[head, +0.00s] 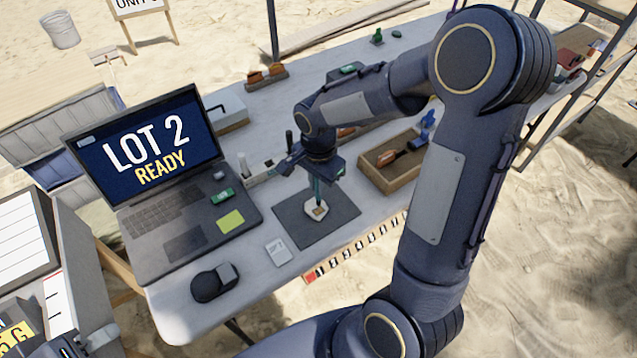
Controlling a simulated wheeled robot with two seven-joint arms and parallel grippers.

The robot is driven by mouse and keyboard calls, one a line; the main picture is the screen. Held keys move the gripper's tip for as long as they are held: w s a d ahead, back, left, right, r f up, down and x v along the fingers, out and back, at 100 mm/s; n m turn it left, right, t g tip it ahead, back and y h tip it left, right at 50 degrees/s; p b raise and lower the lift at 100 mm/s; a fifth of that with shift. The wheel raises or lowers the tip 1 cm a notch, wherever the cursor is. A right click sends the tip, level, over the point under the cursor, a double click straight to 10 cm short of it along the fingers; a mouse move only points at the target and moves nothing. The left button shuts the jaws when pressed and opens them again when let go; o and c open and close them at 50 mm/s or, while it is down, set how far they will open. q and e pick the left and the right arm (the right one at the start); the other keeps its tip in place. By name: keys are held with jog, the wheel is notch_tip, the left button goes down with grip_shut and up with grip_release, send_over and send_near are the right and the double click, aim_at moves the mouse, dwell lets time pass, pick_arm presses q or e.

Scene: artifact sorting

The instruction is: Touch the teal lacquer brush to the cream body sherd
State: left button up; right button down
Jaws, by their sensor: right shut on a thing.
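My right gripper (320,172) reaches over the dark grey mat (345,222) and points down. It is shut on the teal lacquer brush (318,190), which hangs roughly upright below the jaws. The cream body sherd (316,211), with a brownish patch, lies on the mat directly under the brush. The brush's lower end meets or overlaps the sherd in the head view; I cannot tell whether they touch. My left gripper is not in view.
A laptop (150,205) reading "LOT 2 READY" stands left of the mat. A wooden tray (372,180) with an orange-brown piece lies to the right. A small white card (278,251) and a black tape dispenser-like object (212,284) sit in front. A scale strip (350,250) runs along the table edge.

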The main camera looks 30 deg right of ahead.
jog(key=shift+r+p, duration=1.7)
jog(key=shift+r, duration=0.85)
